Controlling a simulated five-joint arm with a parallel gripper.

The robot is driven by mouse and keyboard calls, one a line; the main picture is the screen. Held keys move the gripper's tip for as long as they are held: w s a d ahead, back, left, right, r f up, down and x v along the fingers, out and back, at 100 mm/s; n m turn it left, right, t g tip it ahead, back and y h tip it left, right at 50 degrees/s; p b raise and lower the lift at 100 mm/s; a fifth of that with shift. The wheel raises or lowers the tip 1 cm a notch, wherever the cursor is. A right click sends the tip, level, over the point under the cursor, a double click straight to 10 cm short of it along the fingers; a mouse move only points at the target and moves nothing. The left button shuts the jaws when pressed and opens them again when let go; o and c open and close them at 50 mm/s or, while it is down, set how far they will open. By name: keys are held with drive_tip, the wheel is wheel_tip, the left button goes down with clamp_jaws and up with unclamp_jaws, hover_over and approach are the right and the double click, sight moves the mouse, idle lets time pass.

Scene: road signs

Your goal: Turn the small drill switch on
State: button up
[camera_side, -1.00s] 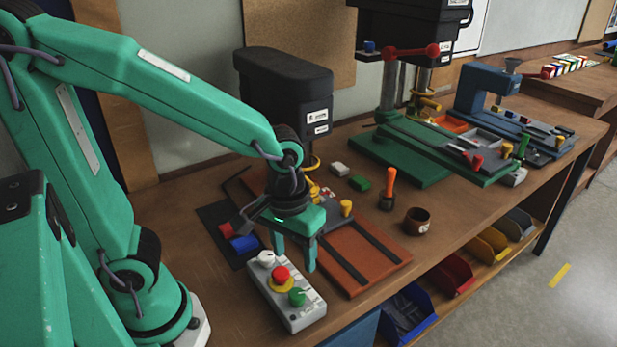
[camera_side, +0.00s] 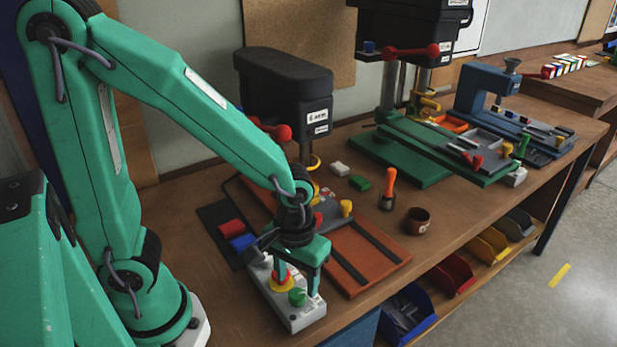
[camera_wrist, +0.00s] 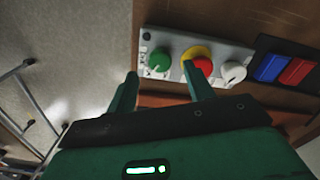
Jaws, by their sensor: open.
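A grey control box (camera_side: 303,320) lies at the bench's front edge. It carries a green knob (camera_side: 297,297), a red button with a yellow collar (camera_side: 280,286), and a white knob, which shows in the wrist view (camera_wrist: 234,72). My gripper (camera_side: 299,282) is open and empty over the box, fingers pointing down. In the wrist view, the green knob (camera_wrist: 160,61) appears between the fingertips, and the right fingertip overlaps the red button (camera_wrist: 204,67). I cannot tell whether either touches. A black-headed drill (camera_side: 288,95) with an orange base (camera_side: 372,250) stands behind.
Red and blue blocks (camera_side: 236,233) sit on a dark mat left of the box. An orange-handled tool (camera_side: 388,188) and brown cup (camera_side: 417,220) stand to the right. A bigger green drill (camera_side: 405,155) is farther back. Coloured bins (camera_side: 405,312) hang below the bench edge.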

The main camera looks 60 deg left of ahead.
sight(297, 293)
drive_tip(key=shift+f, duration=1.8)
drive_tip(key=c, duration=1)
